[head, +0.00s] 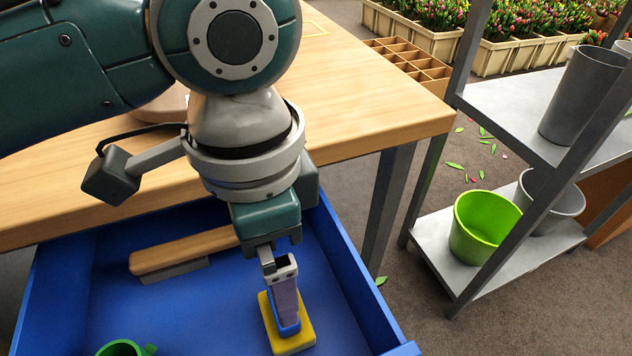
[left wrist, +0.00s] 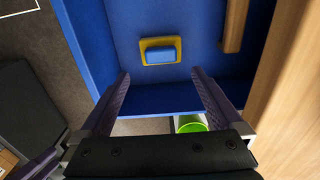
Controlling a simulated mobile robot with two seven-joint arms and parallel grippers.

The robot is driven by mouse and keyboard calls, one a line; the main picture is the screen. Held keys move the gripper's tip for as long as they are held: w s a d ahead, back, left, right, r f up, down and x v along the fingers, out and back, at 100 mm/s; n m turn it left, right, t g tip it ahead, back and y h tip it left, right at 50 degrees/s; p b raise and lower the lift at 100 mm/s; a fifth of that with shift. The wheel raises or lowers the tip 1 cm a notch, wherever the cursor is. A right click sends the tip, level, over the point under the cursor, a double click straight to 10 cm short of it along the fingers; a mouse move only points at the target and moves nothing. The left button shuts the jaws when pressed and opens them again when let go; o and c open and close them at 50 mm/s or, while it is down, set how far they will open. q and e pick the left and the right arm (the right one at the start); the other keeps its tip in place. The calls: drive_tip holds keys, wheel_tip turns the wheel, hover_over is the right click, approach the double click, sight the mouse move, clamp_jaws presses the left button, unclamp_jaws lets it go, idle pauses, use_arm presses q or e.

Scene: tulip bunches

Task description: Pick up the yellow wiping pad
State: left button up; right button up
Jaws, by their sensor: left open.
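The yellow wiping pad (head: 294,340) with a blue block on top lies flat on the floor of the open blue drawer (head: 350,275). It also shows in the left wrist view (left wrist: 145,45), beyond and between my fingertips. My left gripper (head: 286,318) points down over the pad and hides part of it in the head view. In the left wrist view its two fingers (left wrist: 160,74) are spread wide, with nothing held between them.
A wooden-handled brush (head: 180,252) lies in the drawer behind the pad, and a green object (head: 122,348) is near its front left. The drawer walls surround the pad. A wooden tabletop (head: 365,95) is above the drawer. A grey shelf (head: 445,245) with buckets stands right.

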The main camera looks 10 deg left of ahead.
sight(300, 336)
use_arm(q)
wheel_tip(300, 336, down, 9)
drive_tip(key=b, duration=0.4)
drive_tip(key=shift+w, duration=0.1)
drive_tip(key=shift+c, duration=0.2)
clamp_jaws()
idle(0.4)
